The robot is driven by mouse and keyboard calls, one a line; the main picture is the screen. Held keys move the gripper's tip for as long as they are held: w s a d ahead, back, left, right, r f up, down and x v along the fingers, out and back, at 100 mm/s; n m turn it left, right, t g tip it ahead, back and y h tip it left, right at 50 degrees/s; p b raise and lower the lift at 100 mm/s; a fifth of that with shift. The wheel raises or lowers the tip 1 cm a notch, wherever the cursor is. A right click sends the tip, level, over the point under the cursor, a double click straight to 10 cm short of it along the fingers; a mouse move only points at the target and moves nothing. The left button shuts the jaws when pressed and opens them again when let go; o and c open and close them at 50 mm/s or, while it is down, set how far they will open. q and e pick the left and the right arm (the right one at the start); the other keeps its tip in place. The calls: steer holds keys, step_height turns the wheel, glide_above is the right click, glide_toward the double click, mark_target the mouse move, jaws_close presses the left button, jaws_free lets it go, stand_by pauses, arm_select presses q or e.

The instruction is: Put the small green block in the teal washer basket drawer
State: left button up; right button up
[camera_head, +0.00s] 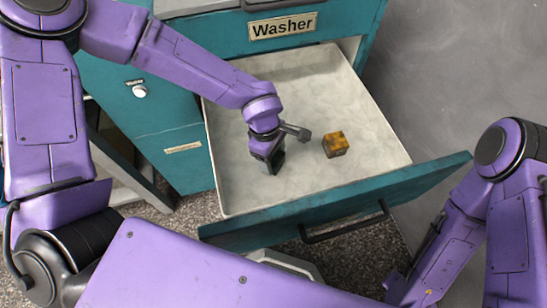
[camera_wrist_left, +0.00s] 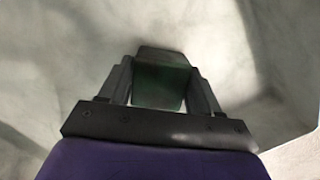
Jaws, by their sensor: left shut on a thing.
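The teal washer basket drawer (camera_head: 425,180) is pulled open below the "Washer" label, its pale grey tray facing up. My left gripper (camera_head: 270,158) reaches down inside the drawer, left of its middle. In the left wrist view, my left gripper (camera_wrist_left: 160,95) is shut on the small green block (camera_wrist_left: 160,84), which sits between the two fingers against a pale grey surface. In the head view the block is mostly hidden by the gripper, and I cannot tell whether it touches the drawer floor. My right gripper is not in view.
A brown-yellow cube (camera_head: 335,144) lies in the drawer, just right of my left gripper. The drawer walls and front panel with its dark handle (camera_head: 345,222) surround the tray. The drawer floor is otherwise clear. A teal cabinet (camera_head: 180,135) stands at left.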

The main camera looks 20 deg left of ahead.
arm_select(q)
steer(key=o, duration=1.4)
steer(key=shift+f, duration=0.1)
step_height(320, 180, up, 12)
steer(key=a+p, duration=0.1)
steer(key=p, duration=0.2)
steer(key=shift+w+a, duration=0.2)
steer(key=shift+a, duration=0.2)
